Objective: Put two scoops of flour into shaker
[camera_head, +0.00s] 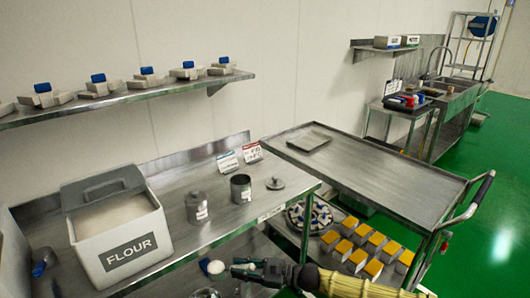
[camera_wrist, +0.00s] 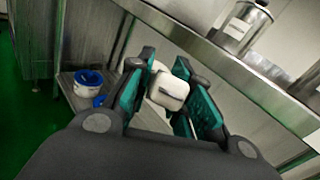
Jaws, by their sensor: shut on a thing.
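The open flour bin (camera_head: 130,245), white and labelled FLOUR, stands at the left of the steel table with pale flour (camera_head: 115,217) inside. Two metal canisters, a left one (camera_head: 196,207) and an open-topped one (camera_head: 241,188), stand right of it; a loose metal lid (camera_head: 275,184) lies beside them. My gripper (camera_head: 242,268) is in front of the table's front edge, below its top. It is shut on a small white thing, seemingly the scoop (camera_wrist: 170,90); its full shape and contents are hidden. One canister shows in the wrist view (camera_wrist: 243,27).
A steel cart (camera_head: 375,180) with a flat tray (camera_head: 309,141) stands right of the table; yellow-topped boxes (camera_head: 360,235) sit below. A wall shelf (camera_head: 130,92) carries several white-and-blue items. A white tub with blue (camera_wrist: 90,83) stands on a lower shelf.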

